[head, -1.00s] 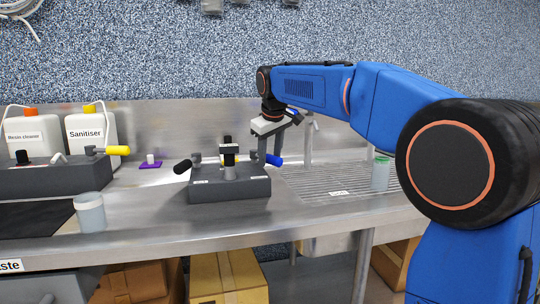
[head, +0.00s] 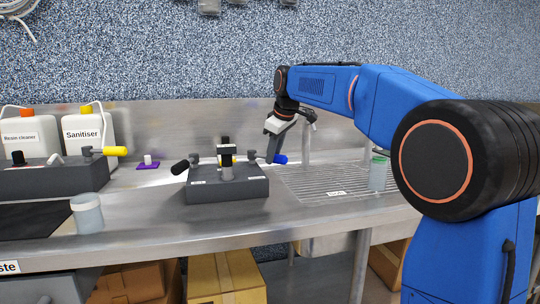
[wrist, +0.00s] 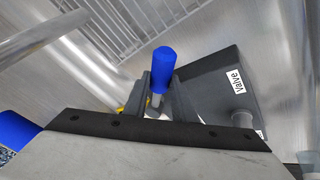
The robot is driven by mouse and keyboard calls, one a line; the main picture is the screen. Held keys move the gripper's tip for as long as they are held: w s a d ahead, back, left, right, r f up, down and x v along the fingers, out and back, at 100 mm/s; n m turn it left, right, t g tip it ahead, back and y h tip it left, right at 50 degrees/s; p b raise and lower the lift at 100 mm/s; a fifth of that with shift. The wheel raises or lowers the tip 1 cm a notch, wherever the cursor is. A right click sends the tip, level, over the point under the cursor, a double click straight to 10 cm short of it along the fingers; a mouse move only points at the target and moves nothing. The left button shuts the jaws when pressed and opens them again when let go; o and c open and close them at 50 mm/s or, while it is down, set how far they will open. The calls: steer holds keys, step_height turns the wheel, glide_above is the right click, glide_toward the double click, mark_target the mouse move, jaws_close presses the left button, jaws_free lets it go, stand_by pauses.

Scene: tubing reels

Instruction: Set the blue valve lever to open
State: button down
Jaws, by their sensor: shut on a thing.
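The blue valve lever (head: 281,160) sticks out to the right from the right end of a dark grey valve block (head: 228,190) on the steel bench. My gripper (head: 274,150) is at this lever, reaching down from above. In the wrist view my gripper (wrist: 160,92) has one finger on each side of the lever's stem and is shut on it. The lever's blue grip (wrist: 164,62) shows beyond the fingers. The fingers and gripper body hide the lever's pivot.
A black lever (head: 181,167) sits at the block's left end, and a dark upright fitting (head: 226,157) stands in its middle. A ribbed drainer (head: 325,183) with a green-lidded jar (head: 378,174) is to the right. Another block with a yellow lever (head: 115,151) is at left.

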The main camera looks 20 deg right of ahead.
steer(key=shift+w+d+n+g+y, duration=0.2)
steer(key=shift+w+d+n+y, duration=0.4)
steer(key=shift+n, duration=0.5)
steer(key=shift+w+d+n+g+y, duration=0.2)
steer(key=shift+w+d+n+y, duration=0.2)
steer(key=shift+w+d+n, duration=0.5)
steer(key=shift+a+n, duration=0.3)
steer(key=c, duration=1.5)
jaws_free()
steer(key=shift+o, duration=0.2)
steer(key=shift+s, duration=0.1)
steer(key=v, duration=1.7)
steer(key=shift+r, duration=0.25)
